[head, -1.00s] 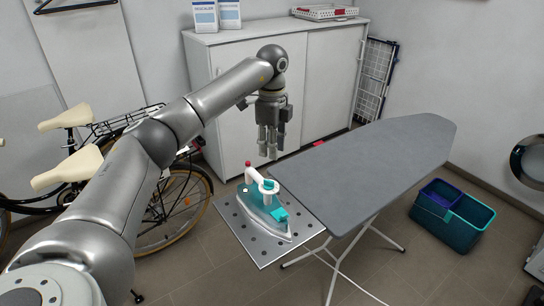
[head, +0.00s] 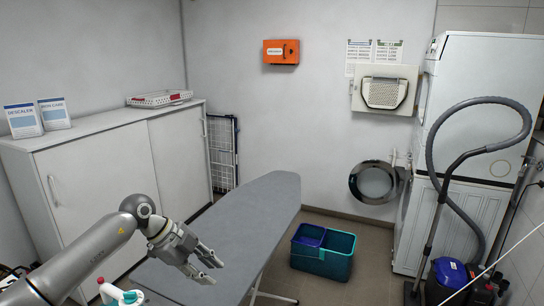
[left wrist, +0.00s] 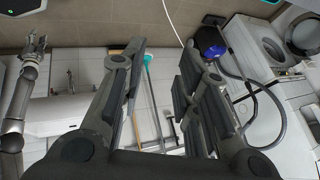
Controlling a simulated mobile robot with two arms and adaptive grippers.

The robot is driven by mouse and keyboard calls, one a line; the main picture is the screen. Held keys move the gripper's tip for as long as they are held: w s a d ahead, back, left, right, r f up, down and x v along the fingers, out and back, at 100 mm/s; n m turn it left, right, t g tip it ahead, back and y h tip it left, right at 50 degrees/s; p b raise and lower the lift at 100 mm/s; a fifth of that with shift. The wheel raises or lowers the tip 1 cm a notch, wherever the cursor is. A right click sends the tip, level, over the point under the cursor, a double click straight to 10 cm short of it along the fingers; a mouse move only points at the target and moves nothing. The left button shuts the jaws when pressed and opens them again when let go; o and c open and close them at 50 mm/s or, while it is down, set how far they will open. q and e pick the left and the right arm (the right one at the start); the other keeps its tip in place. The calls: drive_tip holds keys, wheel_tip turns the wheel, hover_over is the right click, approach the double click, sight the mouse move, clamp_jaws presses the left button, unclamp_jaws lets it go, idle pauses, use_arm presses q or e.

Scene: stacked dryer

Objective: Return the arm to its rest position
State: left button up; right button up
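My left arm comes in at the lower left of the head view, its silver links bent at the elbow. My left gripper (head: 213,272) is above the grey ironing board (head: 265,205), fingers pointing right, empty. In the left wrist view the left gripper's (left wrist: 160,62) two dark fingers stand wide apart with nothing between them. My right gripper (left wrist: 35,46) shows small at the left edge of the left wrist view; whether it is open is unclear. It is outside the head view.
A teal and white iron (head: 120,295) is partly visible at the lower left. A white cabinet (head: 95,180) stands left. A teal bucket (head: 325,258) is on the floor beyond the board. A vacuum cleaner (head: 447,275) and stacked machines (head: 475,110) stand right. Floor between board and bucket is clear.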

use_arm(q)
drive_tip(key=s+d+r+m+t+h, duration=0.15)
drive_tip(key=d+h, duration=0.25)
drive_tip(key=d, duration=0.4)
drive_tip(key=s+d+r+t+h, duration=0.15)
drive_tip(key=d+h, duration=0.25)
drive_tip(key=d, duration=0.4)
wheel_tip(320, 180, up, 7)
drive_tip(key=s+n+t+h, duration=0.1)
drive_tip(key=n+t+h, duration=0.1)
drive_tip(key=n+t, duration=0.4)
drive_tip(key=s+a+f+n+t+y, duration=0.2)
drive_tip(key=s+a+f+n+y, duration=0.1)
drive_tip(key=a+f+n+y, duration=0.45)
drive_tip(key=s+a+f+n+t+y, duration=0.3)
drive_tip(key=a+f+n+y, duration=0.3)
drive_tip(key=a+n+y, duration=0.25)
drive_tip(key=s+a+f+g, duration=0.2)
drive_tip(key=s+f+g, duration=0.5)
drive_tip(key=s, duration=0.6)
drive_tip(key=s+a+f+g, duration=0.2)
drive_tip(key=s+f+g, duration=0.5)
drive_tip(key=s, duration=0.7)
wheel_tip(320, 180, down, 27)
drive_tip(key=s+a+f+g+b, duration=0.1)
drive_tip(key=s+a+f, duration=0.1)
drive_tip(key=s+f, duration=1.5)
drive_tip(key=shift+s+a+f+m+y+b, duration=0.25)
drive_tip(key=shift+s+f+m+y+b, duration=0.1)
drive_tip(key=shift+f+m, duration=0.15)
